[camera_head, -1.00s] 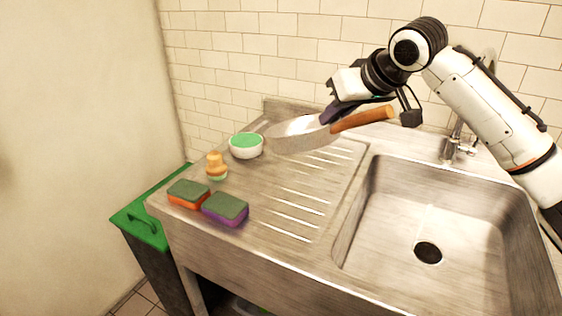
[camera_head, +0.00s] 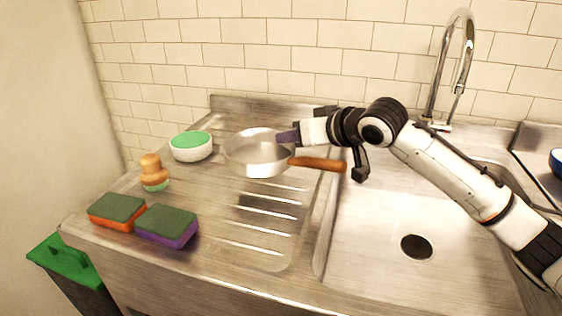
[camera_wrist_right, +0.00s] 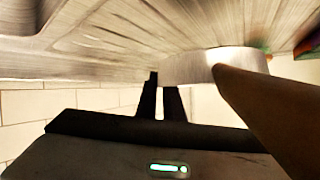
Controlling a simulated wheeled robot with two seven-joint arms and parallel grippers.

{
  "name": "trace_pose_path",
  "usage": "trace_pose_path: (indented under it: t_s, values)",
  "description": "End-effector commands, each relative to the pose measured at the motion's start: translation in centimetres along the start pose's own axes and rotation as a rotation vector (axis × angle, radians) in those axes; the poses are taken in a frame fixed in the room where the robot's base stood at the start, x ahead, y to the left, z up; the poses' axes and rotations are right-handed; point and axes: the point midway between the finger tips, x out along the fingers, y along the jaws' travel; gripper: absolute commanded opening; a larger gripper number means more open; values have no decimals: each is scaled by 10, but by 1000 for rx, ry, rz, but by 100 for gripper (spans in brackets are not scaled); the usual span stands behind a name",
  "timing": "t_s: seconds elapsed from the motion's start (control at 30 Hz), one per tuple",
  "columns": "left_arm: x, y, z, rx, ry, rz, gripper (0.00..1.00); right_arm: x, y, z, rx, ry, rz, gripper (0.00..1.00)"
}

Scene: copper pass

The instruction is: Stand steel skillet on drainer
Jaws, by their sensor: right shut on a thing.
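The steel skillet (camera_head: 250,158) is a shallow pan with a brown wooden handle (camera_head: 318,164) reaching right. It is roughly level over the back of the ridged drainer (camera_head: 262,240). A dark shadow on the ridges in front suggests it is held a little above the surface. My right gripper (camera_head: 287,138) is shut on the skillet's right rim, near the handle's root. In the right wrist view the skillet (camera_wrist_right: 205,68) shows beyond the dark fingers (camera_wrist_right: 163,95), with the blurred handle at right. My left gripper is not in view.
A white bowl with a green inside (camera_head: 191,147) stands close left of the skillet. A wooden-knobbed brush (camera_head: 151,170), an orange sponge (camera_head: 117,211) and a purple sponge (camera_head: 167,227) sit at left. The sink (camera_head: 370,275) and tap (camera_head: 440,80) are at right. The front ridges are clear.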

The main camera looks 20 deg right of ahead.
Motion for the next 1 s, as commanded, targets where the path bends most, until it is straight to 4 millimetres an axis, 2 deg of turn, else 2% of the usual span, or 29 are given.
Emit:
trace_pose_path:
  t_s: [0.07, 0.3, 0.4, 0.77, 0.8, 0.87, 1.0]
  values:
    - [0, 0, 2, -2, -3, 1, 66, 2, 0, 3, 1, 7, -2, 0]
    - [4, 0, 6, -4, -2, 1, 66, 18, 7, 35, 1, 5, -1, 0]
    - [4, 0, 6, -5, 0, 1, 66, 22, 8, 42, 1, 7, -2, 0]
    - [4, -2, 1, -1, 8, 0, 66, 23, 8, 44, 2, 7, -2, 0]
    - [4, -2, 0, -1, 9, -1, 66, 24, 9, 47, 0, 0, 0, 14]
    - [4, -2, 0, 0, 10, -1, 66, 24, 9, 47, 0, 0, 0, 24]
    - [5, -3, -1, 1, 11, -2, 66, 24, 9, 47, 0, 0, 0, 26]
